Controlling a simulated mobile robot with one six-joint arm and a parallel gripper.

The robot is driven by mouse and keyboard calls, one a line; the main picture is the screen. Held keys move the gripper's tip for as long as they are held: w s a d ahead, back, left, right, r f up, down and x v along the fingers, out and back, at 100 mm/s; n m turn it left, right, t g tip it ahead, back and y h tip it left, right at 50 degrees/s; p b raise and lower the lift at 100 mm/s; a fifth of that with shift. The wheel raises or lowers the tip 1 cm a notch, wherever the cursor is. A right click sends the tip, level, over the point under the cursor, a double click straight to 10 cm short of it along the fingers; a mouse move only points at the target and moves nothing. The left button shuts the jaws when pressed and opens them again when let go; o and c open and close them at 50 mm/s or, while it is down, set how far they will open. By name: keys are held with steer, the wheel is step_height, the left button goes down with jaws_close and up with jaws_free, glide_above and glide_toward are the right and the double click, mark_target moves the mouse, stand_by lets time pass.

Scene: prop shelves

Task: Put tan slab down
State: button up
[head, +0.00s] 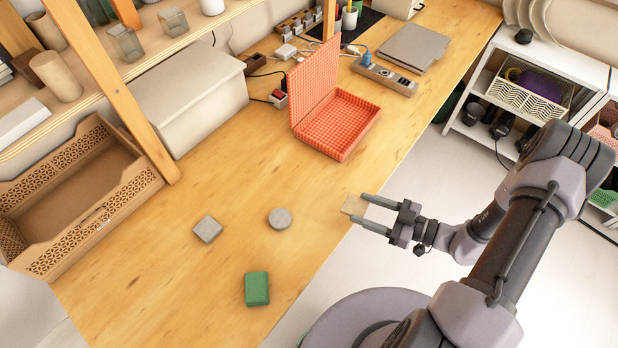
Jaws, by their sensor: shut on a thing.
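The tan slab (353,206) is a small pale flat piece held between the fingertips of my gripper (364,207). My gripper is shut on it. In the head view the slab shows over the right edge of the wooden table (250,180); I cannot tell how high above the table it is. The fingers hide part of the slab.
A green block (257,289), a grey square piece (208,229) and a grey round piece (280,218) lie on the table. An open red checked box (345,125) stands farther back. A tan crate (110,205) and a lidded box (185,95) are left. Bare tabletop lies between.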

steer(key=b, duration=0.5)
glide_above(316, 192)
step_height(316, 192, down, 2)
steer(key=shift+f, duration=0.15)
step_height(316, 192, down, 3)
steer(key=shift+f+b, duration=0.15)
steer(key=shift+b, duration=0.4)
steer(key=shift+r, duration=0.2)
steer(key=o, duration=1.5)
steer(key=shift+f, duration=0.15)
steer(key=shift+f, duration=0.1)
